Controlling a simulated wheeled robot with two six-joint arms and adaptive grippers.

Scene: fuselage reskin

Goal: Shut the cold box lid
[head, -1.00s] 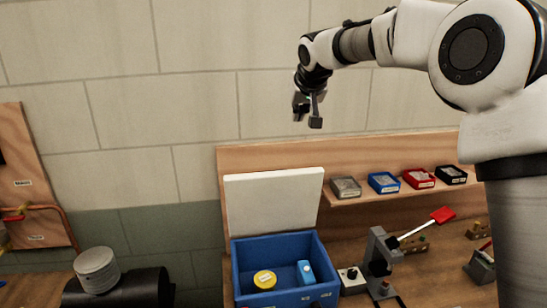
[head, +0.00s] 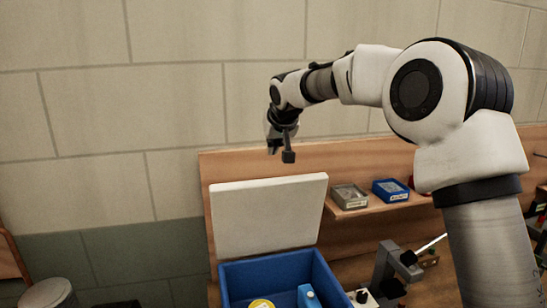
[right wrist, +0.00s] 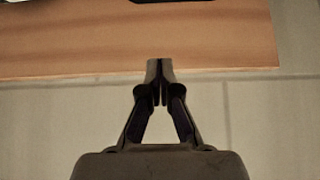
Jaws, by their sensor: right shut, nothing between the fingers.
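The cold box (head: 236,283) is a blue open bin at the bottom of the head view. Its white lid (head: 268,216) stands up at the back, open and leaning near the wooden back panel. Inside the box are a yellow-topped round item (head: 261,303) and a blue item (head: 308,296), both partly cut off by the frame. My right gripper (head: 281,152) is shut and empty. In the head view it shows above the lid's top edge, apart from it. The right wrist view also shows its fingertips (right wrist: 160,68) together with nothing between them. My left gripper is out of view.
A wooden shelf (head: 352,212) right of the lid carries a grey bin (head: 349,196) and a blue bin (head: 390,190). A grey stand-like device (head: 387,270) is right of the box. A grey cylinder (head: 48,294) is at lower left. The wall area above is clear.

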